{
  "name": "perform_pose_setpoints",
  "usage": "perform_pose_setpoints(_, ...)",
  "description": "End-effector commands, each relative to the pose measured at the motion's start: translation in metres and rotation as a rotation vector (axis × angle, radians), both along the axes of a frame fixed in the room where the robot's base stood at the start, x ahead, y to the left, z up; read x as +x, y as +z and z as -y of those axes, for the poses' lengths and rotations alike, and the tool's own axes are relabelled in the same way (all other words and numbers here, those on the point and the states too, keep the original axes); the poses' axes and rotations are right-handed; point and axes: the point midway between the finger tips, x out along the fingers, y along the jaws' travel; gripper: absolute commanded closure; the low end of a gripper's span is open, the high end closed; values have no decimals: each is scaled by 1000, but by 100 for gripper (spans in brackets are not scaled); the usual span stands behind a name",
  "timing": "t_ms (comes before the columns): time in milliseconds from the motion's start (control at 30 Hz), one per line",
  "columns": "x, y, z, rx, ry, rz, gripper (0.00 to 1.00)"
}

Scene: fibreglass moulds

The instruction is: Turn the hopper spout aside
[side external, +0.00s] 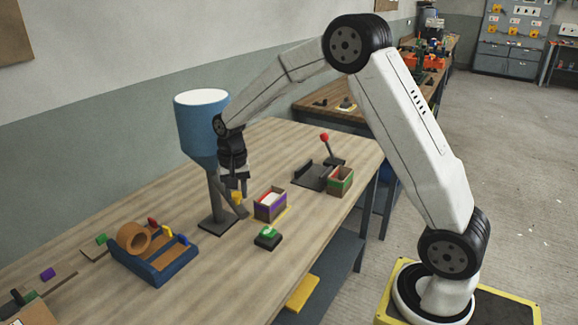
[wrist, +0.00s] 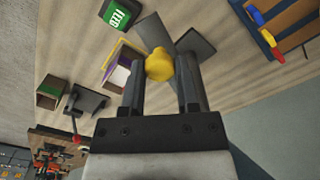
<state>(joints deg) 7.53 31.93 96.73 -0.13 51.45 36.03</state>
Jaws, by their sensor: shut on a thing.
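The blue hopper (side external: 202,127) with a white top stands on a grey post and dark base plate (side external: 216,223) at the back of the bench. Its grey spout (side external: 236,206) slants down toward the front right, with a yellow knob (side external: 236,196) on it. My gripper (side external: 240,188) is beside the post, pointing down, shut on the yellow knob. In the wrist view the knob (wrist: 158,66) sits between the two fingers of my gripper (wrist: 159,70). The grey spout (wrist: 151,32) shows behind it.
A purple and brown box (side external: 270,204) stands right of the spout. A blue tray (side external: 155,262) with a tan roll lies left. A green-trimmed box (side external: 340,181) and red-knobbed lever (side external: 330,150) stand farther right.

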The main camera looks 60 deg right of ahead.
Motion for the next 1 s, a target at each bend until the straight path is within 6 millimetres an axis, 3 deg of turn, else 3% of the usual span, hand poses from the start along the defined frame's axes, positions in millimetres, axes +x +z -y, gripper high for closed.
perform_pose_setpoints(33, 2, 2, -2, 2, 1, 9, 100)
perform_pose_setpoints(67, 2, 2, -2, 3, 1, 8, 51)
perform_pose_setpoints(133, 2, 2, -2, 3, 2, 8, 29)
perform_pose_setpoints(167, 2, 2, -2, 2, 2, 8, 24)
perform_pose_setpoints(633, 1, 7, -1, 2, 2, 6, 24)
perform_pose_setpoints(1000, 2, 49, -1, 2, 2, 8, 24)
